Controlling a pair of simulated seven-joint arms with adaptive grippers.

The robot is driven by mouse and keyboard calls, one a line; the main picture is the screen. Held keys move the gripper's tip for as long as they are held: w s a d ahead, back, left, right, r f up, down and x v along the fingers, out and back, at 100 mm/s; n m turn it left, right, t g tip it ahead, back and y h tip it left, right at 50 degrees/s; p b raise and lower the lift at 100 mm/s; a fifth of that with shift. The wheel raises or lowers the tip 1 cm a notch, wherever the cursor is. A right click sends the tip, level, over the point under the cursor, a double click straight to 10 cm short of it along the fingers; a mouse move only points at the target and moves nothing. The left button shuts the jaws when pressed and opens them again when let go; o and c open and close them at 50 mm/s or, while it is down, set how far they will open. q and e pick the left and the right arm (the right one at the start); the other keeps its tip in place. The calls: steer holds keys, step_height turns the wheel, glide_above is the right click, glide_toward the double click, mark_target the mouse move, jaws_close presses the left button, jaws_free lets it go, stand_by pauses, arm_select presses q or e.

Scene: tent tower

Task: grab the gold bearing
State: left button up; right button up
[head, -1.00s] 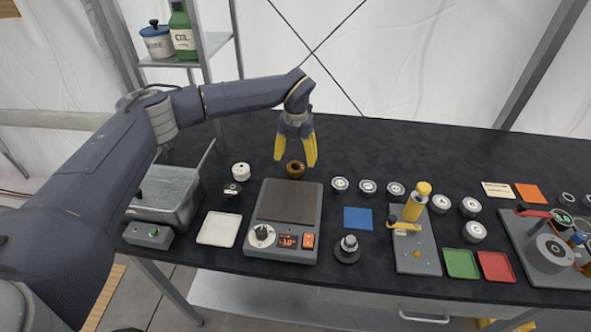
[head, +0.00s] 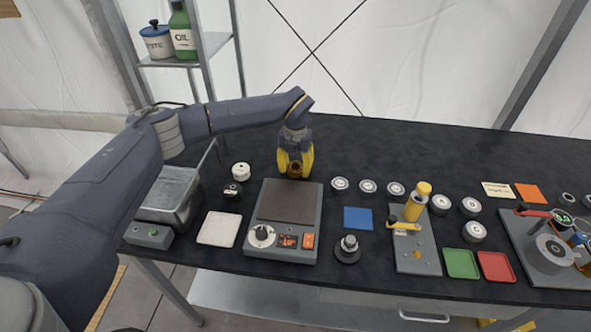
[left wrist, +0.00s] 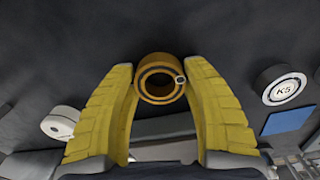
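The gold bearing (head: 294,171) is a small gold ring on the black table, just behind the scale. In the left wrist view the gold bearing (left wrist: 160,79) shows its dark inner ring and a small round mark on its rim, between the ends of the yellow fingers. My left gripper (head: 295,168) points down with its fingers on either side of the bearing. My right gripper is not in view.
The scale (head: 284,244) with its dark plate stands just in front of the bearing. A white round piece (head: 240,170) lies to the left, and silver lidded pieces (head: 340,184) lie to the right. A metal bin (head: 170,195) stands at the left. The table behind is clear.

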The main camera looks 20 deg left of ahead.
arm_select(q)
steer(key=c, duration=0.8)
steer(key=shift+c, duration=0.2)
steer(key=shift+r, duration=0.15)
